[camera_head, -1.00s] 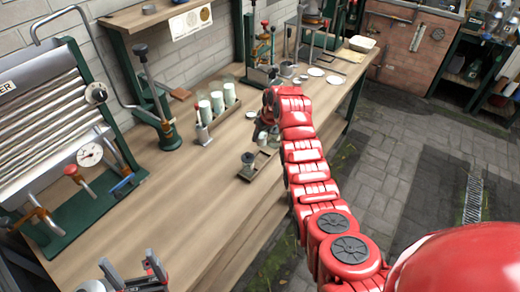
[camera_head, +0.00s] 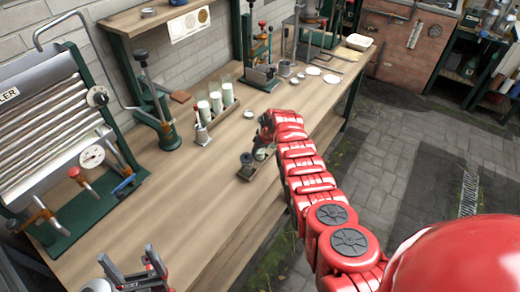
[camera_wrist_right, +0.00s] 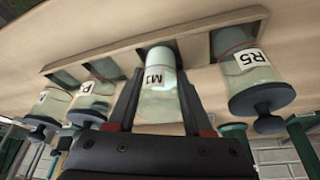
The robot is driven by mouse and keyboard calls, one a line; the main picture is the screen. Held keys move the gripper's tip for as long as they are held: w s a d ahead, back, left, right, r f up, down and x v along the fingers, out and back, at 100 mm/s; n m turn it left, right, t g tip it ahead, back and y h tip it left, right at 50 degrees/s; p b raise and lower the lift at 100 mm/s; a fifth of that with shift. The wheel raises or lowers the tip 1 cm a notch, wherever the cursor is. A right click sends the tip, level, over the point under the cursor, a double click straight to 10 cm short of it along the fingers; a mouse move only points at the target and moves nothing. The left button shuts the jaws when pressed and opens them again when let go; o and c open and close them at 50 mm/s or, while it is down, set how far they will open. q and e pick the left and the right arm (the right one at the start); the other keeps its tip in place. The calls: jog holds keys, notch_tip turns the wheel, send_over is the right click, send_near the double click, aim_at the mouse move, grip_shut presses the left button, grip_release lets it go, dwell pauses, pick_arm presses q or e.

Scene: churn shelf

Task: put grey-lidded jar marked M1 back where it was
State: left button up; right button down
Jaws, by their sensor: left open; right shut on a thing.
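My right gripper (camera_head: 264,136) is over the small wooden rack (camera_head: 246,177) near the bench's front edge. In the right wrist view, where jars appear upside down, it is shut on the jar marked M1 (camera_wrist_right: 158,78). That jar is glass with pale contents, and its lid is hidden behind the gripper. Its base is at a dark slot of the rack (camera_wrist_right: 130,45); I cannot tell whether it is seated. My left gripper (camera_head: 133,268) is open and empty over the bench at bottom left.
A dark-lidded jar marked R5 (camera_wrist_right: 255,78) stands close on one side of M1; two labelled jars (camera_wrist_right: 92,98) stand on the other. Another rack with white-filled jars (camera_head: 216,103) is further back. The bench's front middle (camera_head: 190,215) is clear.

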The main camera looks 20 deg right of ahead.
jog(key=shift+f, duration=0.15)
jog(key=shift+c, duration=1.5)
grip_release()
